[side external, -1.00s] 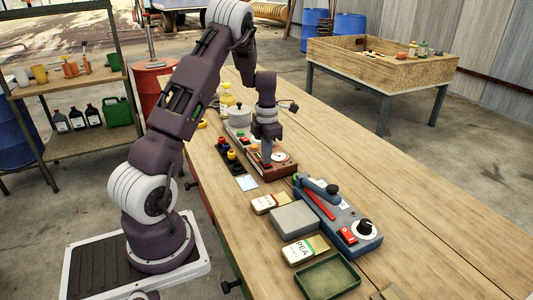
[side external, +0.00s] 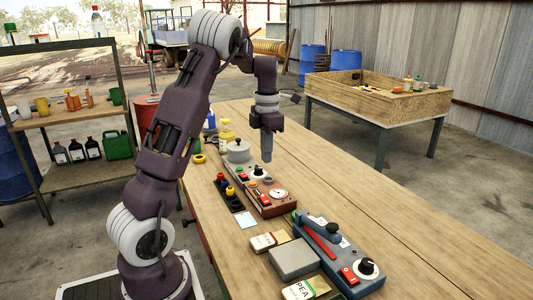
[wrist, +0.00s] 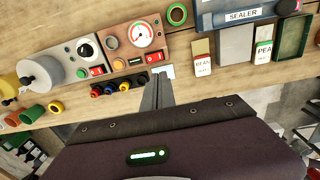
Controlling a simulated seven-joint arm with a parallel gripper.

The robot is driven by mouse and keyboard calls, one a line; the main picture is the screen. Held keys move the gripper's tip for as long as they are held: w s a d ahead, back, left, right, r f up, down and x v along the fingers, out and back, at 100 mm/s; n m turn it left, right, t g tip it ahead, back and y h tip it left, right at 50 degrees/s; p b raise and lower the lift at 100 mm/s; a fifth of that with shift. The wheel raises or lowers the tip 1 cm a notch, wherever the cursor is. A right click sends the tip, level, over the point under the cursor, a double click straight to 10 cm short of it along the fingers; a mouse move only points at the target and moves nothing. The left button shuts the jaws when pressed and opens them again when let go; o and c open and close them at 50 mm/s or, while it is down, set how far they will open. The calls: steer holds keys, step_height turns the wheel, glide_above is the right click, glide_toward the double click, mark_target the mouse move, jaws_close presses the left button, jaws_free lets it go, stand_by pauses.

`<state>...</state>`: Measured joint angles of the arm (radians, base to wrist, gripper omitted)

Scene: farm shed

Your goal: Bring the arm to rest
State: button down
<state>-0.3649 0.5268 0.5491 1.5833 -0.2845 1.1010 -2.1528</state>
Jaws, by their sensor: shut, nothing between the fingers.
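My arm stands over the wooden bench (side external: 420,215) in the side external view. My gripper (side external: 266,158) points straight down with its fingers together and nothing between them. It hangs in the air above the red-brown control box (side external: 285,206), with a visible gap below the fingertips. In the wrist view the shut fingers of my gripper (wrist: 157,78) show as a narrow grey bar, next to the red-brown box (wrist: 122,58) with its round gauge.
A blue sealer (side external: 318,255) stands nearer the camera, beside a grey block (side external: 295,259) and seed packets (side external: 270,241). A row of coloured knobs (side external: 226,187) and a grey pot (side external: 238,150) stand by the control box. The bench's right side is clear.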

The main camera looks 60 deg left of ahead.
steer(key=s+d+r+m+t, duration=0.25)
steer(key=d+r+m, duration=0.25)
steer(key=d+m, duration=0.35)
steer(key=s+d+r+m+t, duration=0.1)
steer(key=s+d+r+m, duration=0.3)
steer(key=d+m, duration=0.5)
steer(key=s+d+f+m+t, duration=0.1)
steer(key=s+d+m+t, duration=0.1)
steer(key=s+d+m, duration=0.9)
steer(key=s+m, duration=0.2)
steer(key=m, duration=0.5)
steer(key=shift+s+d, duration=0.15)
steer(key=shift+d, duration=0.25)
